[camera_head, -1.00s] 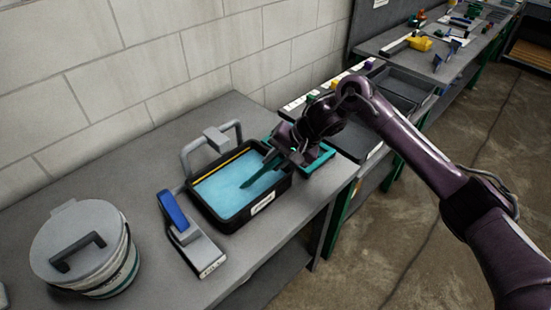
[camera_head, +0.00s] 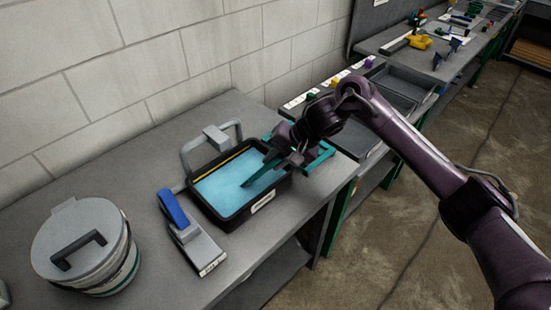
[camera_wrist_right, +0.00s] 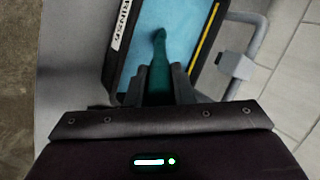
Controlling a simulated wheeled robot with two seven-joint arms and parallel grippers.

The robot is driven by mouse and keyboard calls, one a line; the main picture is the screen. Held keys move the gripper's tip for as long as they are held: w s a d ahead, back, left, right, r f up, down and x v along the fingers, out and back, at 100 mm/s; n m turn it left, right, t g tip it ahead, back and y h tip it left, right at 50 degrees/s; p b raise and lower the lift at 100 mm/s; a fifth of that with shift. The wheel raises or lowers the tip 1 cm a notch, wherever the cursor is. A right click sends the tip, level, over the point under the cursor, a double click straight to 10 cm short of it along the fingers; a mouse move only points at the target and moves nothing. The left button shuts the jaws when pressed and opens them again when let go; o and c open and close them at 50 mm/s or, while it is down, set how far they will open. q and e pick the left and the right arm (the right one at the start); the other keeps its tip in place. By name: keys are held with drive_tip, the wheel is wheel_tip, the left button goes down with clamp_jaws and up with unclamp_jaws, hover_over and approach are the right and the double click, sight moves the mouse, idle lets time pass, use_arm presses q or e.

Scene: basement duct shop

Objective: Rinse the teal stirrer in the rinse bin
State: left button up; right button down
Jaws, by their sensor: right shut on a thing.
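The rinse bin (camera_head: 227,221) is a black tray of blue liquid on the grey bench. It also shows in the right wrist view (camera_wrist_right: 124,72), with a label on its wall. The teal stirrer (camera_head: 255,178) reaches at a slant over the bin, its tip at or in the liquid; the exact depth is unclear. In the right wrist view the stirrer (camera_wrist_right: 159,65) stands between the two fingers. My right gripper (camera_head: 278,156) is shut on the stirrer at the bin's right side; it also shows in the wrist view (camera_wrist_right: 158,84). My left gripper is not in view.
A grey metal handle frame (camera_head: 187,158) rises behind the bin. A teal tray (camera_head: 321,157) sits at the bin's right. The block wall is close behind.

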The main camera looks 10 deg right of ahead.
drive_tip(key=shift+f+p, duration=0.1)
drive_tip(key=shift+p, duration=0.5)
idle(1.8)
wheel_tip(320, 180, up, 7)
drive_tip(key=p, duration=0.9)
drive_tip(key=shift+p, duration=0.35)
idle(0.4)
